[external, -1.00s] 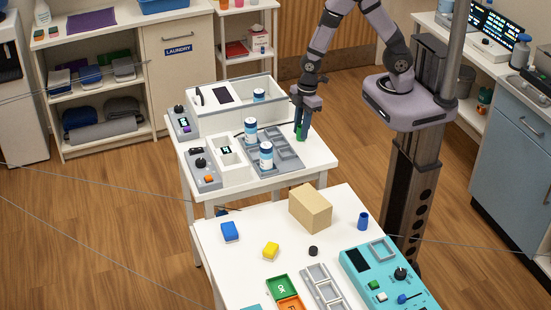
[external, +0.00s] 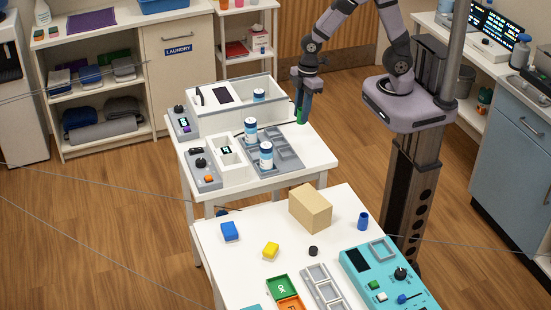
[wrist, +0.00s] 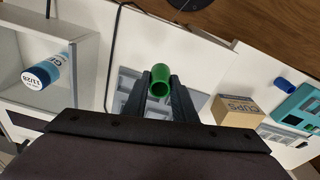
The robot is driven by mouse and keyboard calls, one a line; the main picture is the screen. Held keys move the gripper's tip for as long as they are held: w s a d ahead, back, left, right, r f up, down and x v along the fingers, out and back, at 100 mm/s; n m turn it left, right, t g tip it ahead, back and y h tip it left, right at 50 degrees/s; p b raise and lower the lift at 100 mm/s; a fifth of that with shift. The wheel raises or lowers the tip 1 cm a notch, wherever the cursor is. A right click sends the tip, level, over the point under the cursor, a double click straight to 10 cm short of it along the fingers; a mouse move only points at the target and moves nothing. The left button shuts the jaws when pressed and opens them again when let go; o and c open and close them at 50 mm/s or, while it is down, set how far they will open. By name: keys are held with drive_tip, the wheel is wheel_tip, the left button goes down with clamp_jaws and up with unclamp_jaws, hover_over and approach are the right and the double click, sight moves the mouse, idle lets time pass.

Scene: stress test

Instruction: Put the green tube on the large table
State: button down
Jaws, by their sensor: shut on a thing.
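The green tube (wrist: 160,78) is between the two fingers of my gripper (wrist: 162,92) in the wrist view, with its open end toward the camera. In the external view only a green sliver of the tube (external: 299,115) shows beside my gripper (external: 303,118), which is shut on it. They are above the back right part of the smaller white table (external: 318,153). The large white table (external: 222,268) stands nearer the camera, apart from my gripper.
The large table carries a cardboard box (external: 311,208), a blue tube (external: 363,221), blue and yellow blocks and a teal panel (external: 365,272).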

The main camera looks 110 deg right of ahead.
drive_tip(key=shift+r, duration=1.45)
drive_tip(key=shift+r, duration=0.1)
drive_tip(key=shift+r, duration=0.2)
wheel_tip(320, 180, up, 4)
drive_tip(key=r, duration=0.1)
drive_tip(key=w+a+b, duration=0.2)
drive_tip(key=w+a, duration=0.2)
drive_tip(key=w, duration=0.4)
drive_tip(key=w+a+b, duration=0.3)
drive_tip(key=w+a, duration=0.1)
drive_tip(key=w, duration=0.3)
drive_tip(key=w+a+b, duration=0.2)
drive_tip(key=w+a, duration=0.2)
drive_tip(key=a, duration=0.4)
drive_tip(key=w+a+b, duration=0.1)
drive_tip(key=w+a, duration=0.3)
drive_tip(key=a, duration=0.5)
wheel_tip(320, 180, down, 13)
drive_tip(key=shift+d+f, duration=0.2)
drive_tip(key=shift+d, duration=0.05)
drive_tip(key=shift+f, duration=0.1)
